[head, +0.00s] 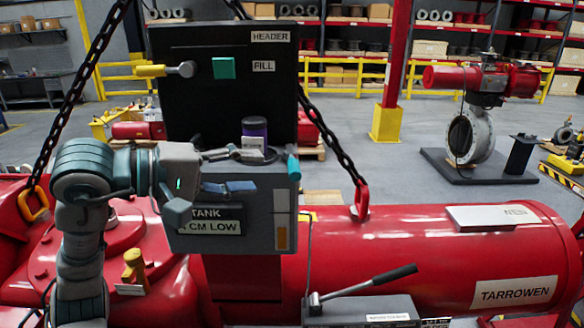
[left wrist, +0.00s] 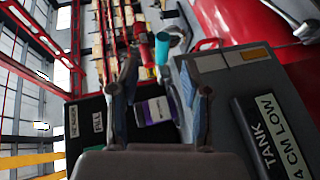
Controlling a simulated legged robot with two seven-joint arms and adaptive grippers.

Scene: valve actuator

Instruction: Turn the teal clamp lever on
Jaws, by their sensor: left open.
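The teal clamp lever (head: 293,167) shows as a small teal cylinder at the upper right edge of the grey box (head: 283,190). In the left wrist view the teal piece (left wrist: 162,48) shows beyond my fingertips, at the edge of the grey box. My left gripper (head: 258,170) is open and empty, in front of the grey box and to the left of the lever. Its two fingers also show in the left wrist view (left wrist: 160,78), apart, with the teal piece between and past them. The lever's mounting is too small to make out. My right gripper is not in view.
A purple jar (head: 254,132) stands on the grey box. Behind is a black panel (head: 205,110) with a teal square (head: 223,68) and a yellow-handled lever (head: 165,71). Chains (head: 335,150) hang on both sides. A black-handled lever (head: 365,282) sits lower right, before the red cylinder (head: 440,240).

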